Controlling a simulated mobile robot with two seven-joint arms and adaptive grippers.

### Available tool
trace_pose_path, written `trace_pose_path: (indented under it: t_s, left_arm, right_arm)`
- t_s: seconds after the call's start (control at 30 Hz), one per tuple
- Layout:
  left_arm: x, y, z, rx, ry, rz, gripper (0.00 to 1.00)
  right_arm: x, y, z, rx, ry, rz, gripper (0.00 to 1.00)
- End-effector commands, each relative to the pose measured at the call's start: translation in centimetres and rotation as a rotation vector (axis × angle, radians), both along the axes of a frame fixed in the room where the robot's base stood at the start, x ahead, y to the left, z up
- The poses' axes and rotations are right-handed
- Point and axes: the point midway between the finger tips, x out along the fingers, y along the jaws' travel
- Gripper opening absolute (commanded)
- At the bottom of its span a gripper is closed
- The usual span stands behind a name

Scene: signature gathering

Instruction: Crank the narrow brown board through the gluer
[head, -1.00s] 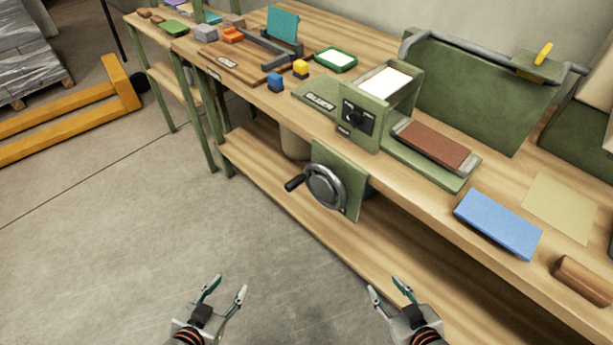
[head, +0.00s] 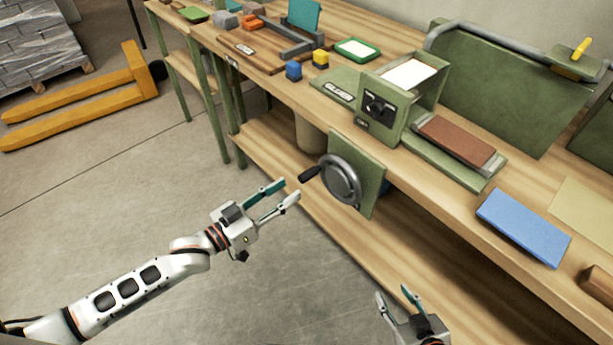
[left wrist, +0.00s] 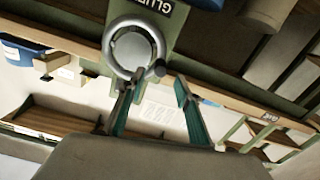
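The gluer (head: 385,105) is a green machine on the bench. The narrow brown board (head: 455,140) lies on its infeed bed at the right. The crank wheel (head: 341,181), grey with a black handle (head: 310,173) on its left side, is on a green plate at the bench front. My left gripper (head: 290,190) is open and empty, just left of and slightly below the handle, apart from it. In the left wrist view the wheel (left wrist: 134,47) and handle (left wrist: 160,68) show beyond the open fingers. My right gripper (head: 395,300) is open and empty at the bottom, below the wheel.
A blue board (head: 523,226) lies on the bench to the right of the gluer. A lower wooden shelf (head: 290,160) runs under the bench behind the wheel. The floor in front is clear.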

Motion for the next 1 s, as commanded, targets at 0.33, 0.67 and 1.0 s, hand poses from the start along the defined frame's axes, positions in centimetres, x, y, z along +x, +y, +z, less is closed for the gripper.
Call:
trace_pose_path:
  t_s: [0.33,0.67,1.0]
  left_arm:
    - [2.6,-2.2,0.4,-0.010,-0.003,-0.009,0.34]
    - [5.5,-5.1,0.2,-0.007,-0.003,-0.008,0.34]
    - [5.8,-5.4,0.2,-0.006,-0.002,-0.008,0.34]
  right_arm:
    - [0.0,-0.1,-0.2,-0.001,0.001,0.000,0.40]
    - [-0.1,-0.1,-0.5,-0.001,0.003,0.001,0.40]
    - [-0.1,-0.1,-0.5,-0.001,0.003,0.001,0.40]
